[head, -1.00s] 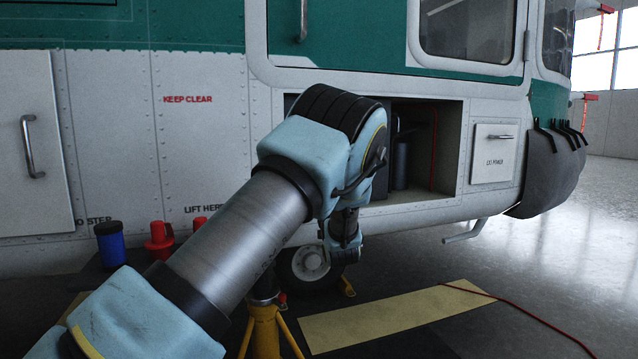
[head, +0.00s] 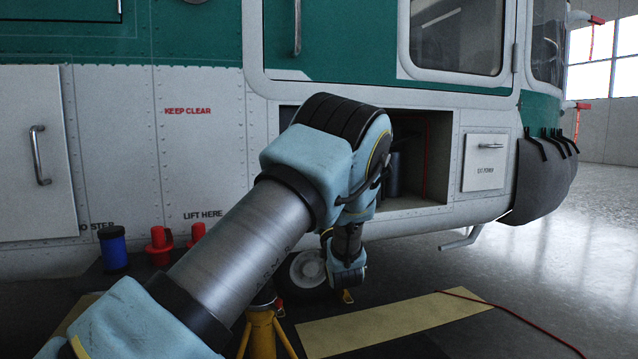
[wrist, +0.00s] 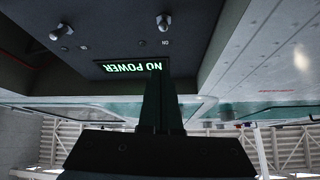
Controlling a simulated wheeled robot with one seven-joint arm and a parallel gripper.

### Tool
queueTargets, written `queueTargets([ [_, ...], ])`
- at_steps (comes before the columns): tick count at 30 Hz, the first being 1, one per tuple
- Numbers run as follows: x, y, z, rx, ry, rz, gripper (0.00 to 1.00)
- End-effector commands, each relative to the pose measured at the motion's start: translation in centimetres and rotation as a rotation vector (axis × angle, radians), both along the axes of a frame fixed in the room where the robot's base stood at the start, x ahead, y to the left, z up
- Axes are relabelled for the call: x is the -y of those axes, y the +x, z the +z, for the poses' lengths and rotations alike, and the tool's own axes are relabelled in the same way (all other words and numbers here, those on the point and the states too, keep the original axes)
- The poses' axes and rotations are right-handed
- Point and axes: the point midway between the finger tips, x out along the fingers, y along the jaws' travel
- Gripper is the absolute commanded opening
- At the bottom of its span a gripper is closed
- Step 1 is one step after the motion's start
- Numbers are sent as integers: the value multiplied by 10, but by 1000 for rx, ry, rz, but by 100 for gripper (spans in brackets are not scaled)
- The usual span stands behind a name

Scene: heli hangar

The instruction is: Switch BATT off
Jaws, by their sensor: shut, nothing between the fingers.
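In the wrist view, which is upside down, a dark panel (wrist: 110,45) carries two metal toggle switches, one at the left (wrist: 60,32) and one at the centre (wrist: 163,21). A small "ON" mark is by the centre switch; no BATT label is readable. A lit green "NO POWER" display (wrist: 124,67) is on the same panel. My gripper (wrist: 159,75) is shut and empty, its fingertips in front of the display's edge and apart from both switches in the picture.
The helicopter's open side bay (head: 432,160) has a dark interior with a cylinder and a red line. A closed hatch (head: 485,162) is to its right. A blue canister (head: 113,248), red plugs (head: 159,246) and a yellow stand (head: 263,330) are below.

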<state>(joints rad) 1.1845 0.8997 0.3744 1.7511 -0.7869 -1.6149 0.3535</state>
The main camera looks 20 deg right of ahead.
Motion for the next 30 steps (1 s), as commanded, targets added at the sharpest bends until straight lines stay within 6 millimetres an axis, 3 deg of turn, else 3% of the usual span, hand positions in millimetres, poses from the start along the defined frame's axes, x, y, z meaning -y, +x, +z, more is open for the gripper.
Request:
queueTargets([
  [4, -2, -15, -20, -2, 3, -3, 0],
  [11, -5, -24, -29, -1, 1, -1, 0],
  [26, -5, -25, -28, 0, 0, -1, 0],
  [30, -5, -25, -11, 0, 0, -1, 0],
])
